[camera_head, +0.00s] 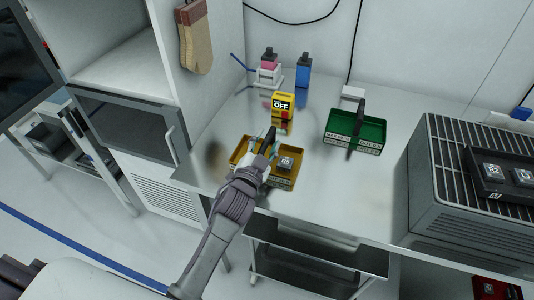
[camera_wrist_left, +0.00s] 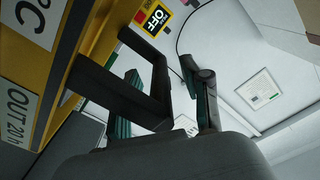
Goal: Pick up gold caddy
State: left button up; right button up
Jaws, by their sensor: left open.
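The gold caddy (camera_head: 239,152) sits on the steel table in the head view, a shallow yellow tray with white labels along its front. It holds a small grey block (camera_head: 286,163) marked 65. My left gripper (camera_head: 267,148) is over the caddy's middle and hides part of it. In the left wrist view the caddy's yellow wall (camera_wrist_left: 52,72) is at the left, and its black arched handle (camera_wrist_left: 160,85) stands out from it. My open left gripper (camera_wrist_left: 163,70) has its fingers on either side of the handle's bar; contact cannot be told. My right gripper is not in view.
A yellow box marked OFF (camera_head: 283,103) stands behind the caddy. A green caddy (camera_head: 373,131) is at the right, and a grilled grey machine (camera_head: 432,190) is further right. Pink-topped (camera_head: 268,70) and blue (camera_head: 304,72) bottles stand behind. Table between the caddies is clear.

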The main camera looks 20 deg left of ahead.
pick_arm(q)
jog(key=shift+w, duration=0.55)
jog(key=shift+s, duration=0.1)
grip_shut()
jog(key=shift+r, duration=0.1)
